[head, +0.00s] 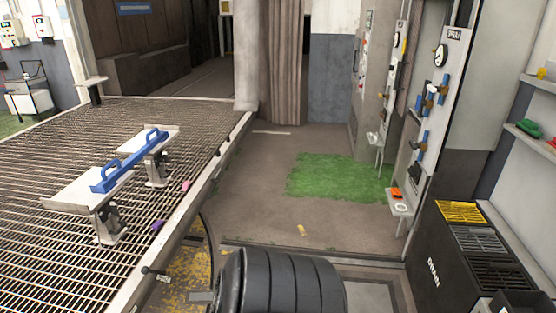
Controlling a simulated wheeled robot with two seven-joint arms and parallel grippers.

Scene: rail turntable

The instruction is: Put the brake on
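No part in view is clearly marked as a brake. A small lever (156,273) with a dark end sticks out at the near edge of the grated platform (40,240). I cannot tell what it works or how it is set. On the right, an upright grey panel (432,125) carries a round gauge (441,55) and several blue and brown valve-like handles. A small shelf (400,205) below it holds an orange item (397,194). Neither of my grippers shows in the head view.
A blue handled bar (130,162) rests across two grey supports on the grating. A black ribbed, rounded object (290,285) stands at the bottom centre. A dark bin marked DRAIN (440,265) stands at the right. The floor (255,190) and green patch (335,175) between are mostly clear.

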